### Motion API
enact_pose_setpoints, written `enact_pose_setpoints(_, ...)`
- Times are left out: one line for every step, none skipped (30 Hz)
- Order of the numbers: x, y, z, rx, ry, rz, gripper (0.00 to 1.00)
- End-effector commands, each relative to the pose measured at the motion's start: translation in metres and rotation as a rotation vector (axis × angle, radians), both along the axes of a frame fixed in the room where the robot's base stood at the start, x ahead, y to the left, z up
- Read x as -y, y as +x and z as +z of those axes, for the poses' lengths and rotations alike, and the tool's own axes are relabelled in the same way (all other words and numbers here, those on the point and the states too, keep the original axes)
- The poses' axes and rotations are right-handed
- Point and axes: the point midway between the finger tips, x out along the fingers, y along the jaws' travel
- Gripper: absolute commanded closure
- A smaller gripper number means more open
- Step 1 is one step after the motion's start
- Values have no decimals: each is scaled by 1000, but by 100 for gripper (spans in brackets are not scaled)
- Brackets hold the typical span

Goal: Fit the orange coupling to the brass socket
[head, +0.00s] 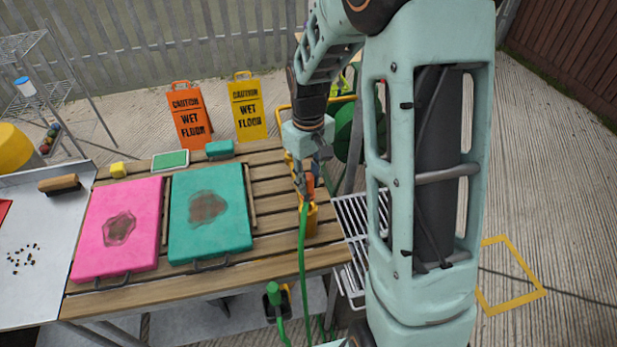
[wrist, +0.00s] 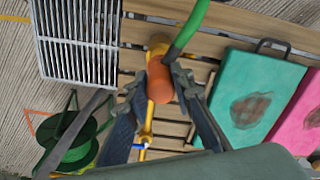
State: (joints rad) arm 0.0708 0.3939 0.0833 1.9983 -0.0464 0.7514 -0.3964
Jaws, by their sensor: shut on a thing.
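My gripper (head: 309,186) is above the right end of the slatted bench. It is shut on the orange coupling (wrist: 160,82), which sits between both fingers in the wrist view. The coupling also shows as a small orange patch (head: 310,187) in the head view. A green hose (wrist: 187,32) runs from the coupling; in the head view the hose (head: 302,255) hangs over the bench's front edge. A yellow-brass fitting (head: 311,221), apparently the socket's body, stands on the bench close to the coupling. Its mouth is hidden, and I cannot tell whether they touch.
The wooden bench (head: 270,237) carries a pink pad (head: 95,222) and a teal pad (head: 235,232), both stained. Two wet floor signs (head: 187,115) stand behind it. A metal grate (wrist: 75,40) and a green hose reel (wrist: 70,142) are beside the bench.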

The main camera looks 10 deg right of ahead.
Motion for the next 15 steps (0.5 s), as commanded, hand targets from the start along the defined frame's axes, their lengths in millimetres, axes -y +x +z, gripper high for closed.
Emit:
enact_pose_setpoints(0,0,-5,0,0,0,100)
enact_pose_setpoints(0,0,-6,0,0,0,100)
enact_pose_setpoints(0,0,-8,0,0,0,100)
enact_pose_setpoints(0,0,-8,0,0,0,100)
enact_pose_setpoints(0,0,-9,0,0,0,100)
enact_pose_setpoints(0,0,-9,0,0,0,100)
enact_pose_setpoints(0,0,-9,0,0,0,100)
enact_pose_setpoints(0,0,-9,0,0,0,100)
enact_pose_setpoints(0,0,-9,0,0,0,100)
enact_pose_setpoints(0,0,-9,0,0,0,100)
enact_pose_setpoints(0,0,-9,0,0,0,100)
enact_pose_setpoints(0,0,-8,0,0,0,100)
enact_pose_setpoints(0,0,-8,0,0,0,100)
enact_pose_setpoints(0,0,-8,0,0,0,100)
enact_pose_setpoints(0,0,-9,0,0,0,100)
